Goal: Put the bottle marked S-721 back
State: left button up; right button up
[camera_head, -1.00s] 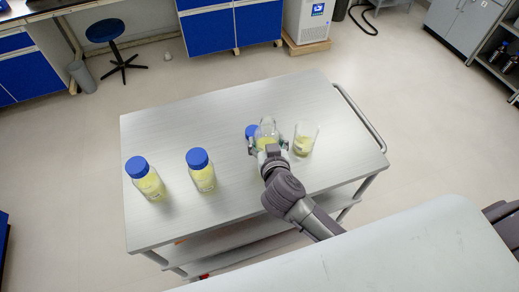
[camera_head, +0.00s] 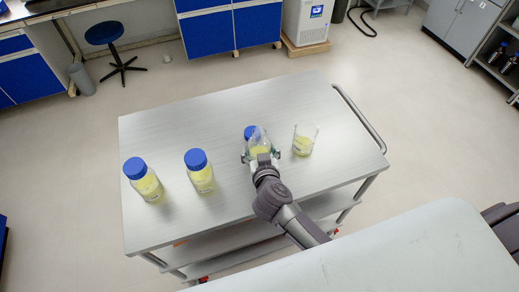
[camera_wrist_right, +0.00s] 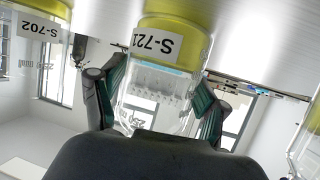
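My left gripper is in neither view.
A grey cart top (camera_head: 200,120) holds two blue-capped bottles with yellow liquid, one at the left (camera_head: 149,186) and one nearer (camera_head: 203,180). A beaker (camera_head: 304,140) with yellow liquid stands close on the right. The cart's back is clear.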

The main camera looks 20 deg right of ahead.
jog(key=shift+o, duration=1.2)
jog(key=shift+s+r, duration=0.1)
jog(key=shift+r, duration=0.1)
jog(key=v, duration=1)
jog(key=shift+s+a, duration=0.1)
jog(key=shift+s, duration=0.25)
jog(key=shift+s+r, duration=0.3)
jog(key=shift+s, duration=0.2)
jog(key=shift+w+r, duration=0.1)
